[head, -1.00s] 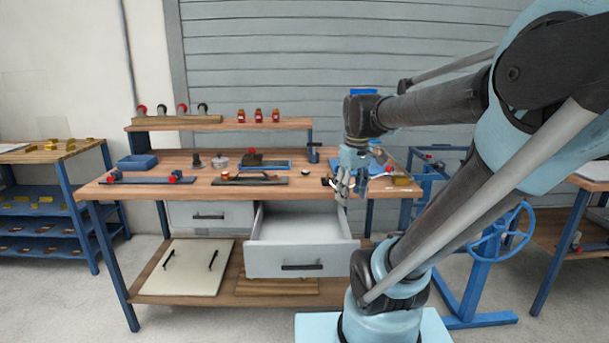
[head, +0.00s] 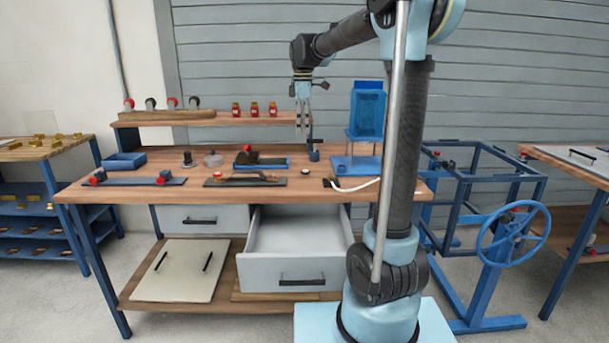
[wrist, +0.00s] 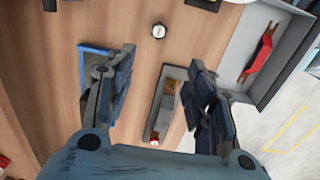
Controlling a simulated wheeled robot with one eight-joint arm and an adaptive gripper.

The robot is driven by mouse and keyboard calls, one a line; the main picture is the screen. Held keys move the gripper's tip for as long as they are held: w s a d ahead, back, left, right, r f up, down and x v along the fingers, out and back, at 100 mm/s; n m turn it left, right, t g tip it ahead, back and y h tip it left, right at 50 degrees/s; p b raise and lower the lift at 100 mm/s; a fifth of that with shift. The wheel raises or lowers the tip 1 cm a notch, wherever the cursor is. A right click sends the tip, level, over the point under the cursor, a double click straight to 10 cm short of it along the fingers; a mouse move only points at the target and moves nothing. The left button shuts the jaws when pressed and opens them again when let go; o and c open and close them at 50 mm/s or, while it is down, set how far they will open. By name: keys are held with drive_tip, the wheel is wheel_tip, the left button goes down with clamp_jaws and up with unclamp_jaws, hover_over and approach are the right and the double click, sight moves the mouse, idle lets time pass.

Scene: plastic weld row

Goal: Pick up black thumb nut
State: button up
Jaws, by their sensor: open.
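I cannot tell for sure which part is the black thumb nut. A small round piece with a dark rim and pale top (head: 305,172) lies on the bench right of the tool plate. It also shows in the wrist view (wrist: 158,31), beyond my fingertips. A small dark knob-like part (head: 187,159) stands further left, and black round knobs (head: 151,104) sit on the raised shelf among red ones. My gripper (head: 303,132) hangs fingers down above the back of the bench. In the wrist view its fingers (wrist: 162,60) are spread, with nothing held between them.
A dark plate with a tool (head: 245,181) and a blue tray (head: 288,166) lie on the bench (head: 130,192). The drawer (head: 297,270) is pulled out; a red item (wrist: 259,52) lies inside. A blue stand (head: 366,115) is at right. Red-capped bottles (head: 254,109) stand on the shelf.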

approach(302, 171)
drive_tip(key=f, duration=0.9)
drive_tip(key=shift+w, duration=0.25)
drive_tip(key=c, duration=0.8)
